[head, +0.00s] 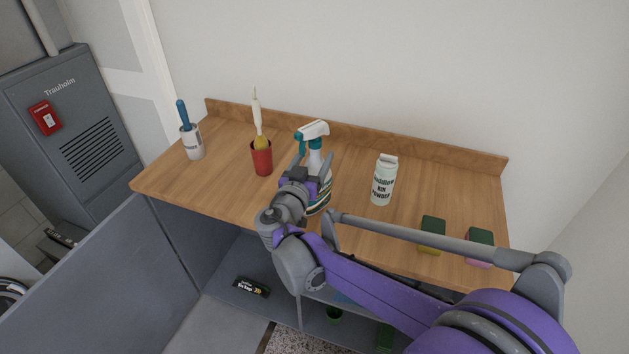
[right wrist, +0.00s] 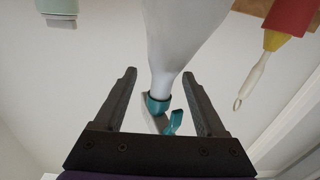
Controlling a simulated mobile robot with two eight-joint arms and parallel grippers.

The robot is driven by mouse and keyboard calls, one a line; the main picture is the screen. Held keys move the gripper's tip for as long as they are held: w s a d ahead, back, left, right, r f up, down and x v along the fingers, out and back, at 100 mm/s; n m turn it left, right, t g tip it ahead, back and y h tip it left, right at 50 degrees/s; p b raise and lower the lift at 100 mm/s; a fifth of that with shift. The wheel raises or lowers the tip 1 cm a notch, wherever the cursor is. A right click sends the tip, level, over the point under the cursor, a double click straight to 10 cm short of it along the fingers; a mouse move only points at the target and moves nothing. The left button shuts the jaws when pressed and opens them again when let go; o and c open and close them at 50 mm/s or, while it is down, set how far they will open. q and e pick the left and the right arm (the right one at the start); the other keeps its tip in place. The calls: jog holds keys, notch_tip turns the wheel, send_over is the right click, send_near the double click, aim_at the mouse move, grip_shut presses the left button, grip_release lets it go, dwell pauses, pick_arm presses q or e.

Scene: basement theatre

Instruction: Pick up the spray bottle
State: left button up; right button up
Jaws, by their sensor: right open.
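The spray bottle (head: 315,153) stands upright on the wooden worktop, with a white body and a teal and white spray head. My right gripper (head: 314,166) is in front of it, open, and hides part of the bottle. In the right wrist view the bottle (right wrist: 180,38) appears upside down, its teal collar and trigger showing in the gap between the two fingers of my right gripper (right wrist: 160,74). A gap shows on both sides of the collar. I cannot tell how deep the bottle sits between the fingers. My left gripper is not in view.
On the worktop (head: 345,211), a red cup (head: 262,160) with a brush stands left of the bottle, and a white pot (head: 193,146) farther left. A bin powder bottle (head: 383,184) and two sponges (head: 432,234) (head: 479,246) are to the right. A raised back edge borders the wall.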

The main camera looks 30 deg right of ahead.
jog(key=x, duration=0.5)
jog(key=shift+w+a+r, duration=0.15)
jog(key=shift+a, duration=0.05)
jog(key=shift+c, duration=0.3)
grip_shut()
dwell(0.9)
